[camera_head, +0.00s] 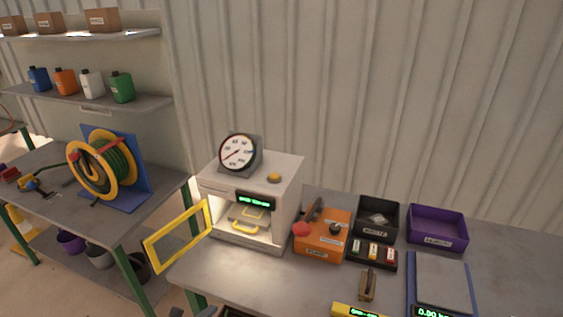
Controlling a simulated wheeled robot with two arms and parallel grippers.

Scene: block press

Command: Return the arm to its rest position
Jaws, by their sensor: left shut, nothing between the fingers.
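The white press (283,189) stands on the grey workbench (240,270) with a dial gauge (238,152) on top. Its yellow-framed door (180,237) is swung open to the left. A green display and a yellow handle show at its lit opening. Small dark parts at the bottom edge, left of centre, appear to be my left gripper; most of it is cut off by the frame. It is low in front of the bench and away from the press, with nothing seen in it. My right gripper is not in view.
An orange box (321,240) with a red-knobbed lever, a black bin (376,216), a purple bin (437,228) and a scale (440,278) crowd the bench's right side. A hose reel (103,165) stands on the left table. The bench front before the press is clear.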

